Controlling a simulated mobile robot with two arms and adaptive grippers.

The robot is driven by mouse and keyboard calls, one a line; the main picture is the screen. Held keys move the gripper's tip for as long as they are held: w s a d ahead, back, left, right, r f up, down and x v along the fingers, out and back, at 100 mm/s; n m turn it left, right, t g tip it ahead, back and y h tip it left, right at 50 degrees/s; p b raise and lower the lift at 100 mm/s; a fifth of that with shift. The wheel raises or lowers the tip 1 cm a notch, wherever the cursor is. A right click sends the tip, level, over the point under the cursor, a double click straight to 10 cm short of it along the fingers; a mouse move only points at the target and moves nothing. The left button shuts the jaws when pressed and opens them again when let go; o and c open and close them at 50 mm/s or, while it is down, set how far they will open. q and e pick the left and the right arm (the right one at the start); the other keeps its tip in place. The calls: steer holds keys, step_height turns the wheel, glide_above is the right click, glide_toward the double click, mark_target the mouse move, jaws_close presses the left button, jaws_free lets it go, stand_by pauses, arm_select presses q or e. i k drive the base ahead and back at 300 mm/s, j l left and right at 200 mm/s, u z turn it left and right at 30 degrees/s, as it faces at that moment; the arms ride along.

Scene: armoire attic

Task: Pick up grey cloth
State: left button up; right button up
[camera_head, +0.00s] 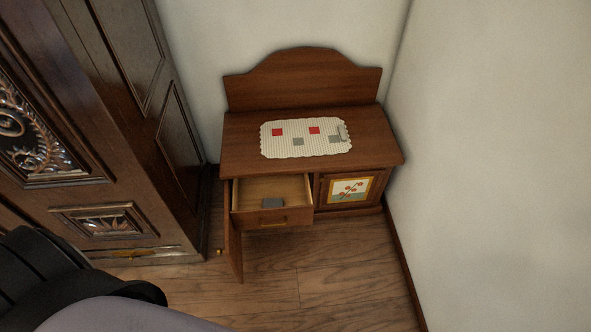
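Neither of my grippers shows in the head view. Dark and pale parts of my own body fill the lower left corner.
A cabinet door (233,243) stands swung open below the drawer's left side. A dark carved armoire (110,120) stands left; a white wall (500,150) stands right. Floor in front is clear.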

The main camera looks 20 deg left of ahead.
mark_target(268, 203)
steer(key=u, duration=1)
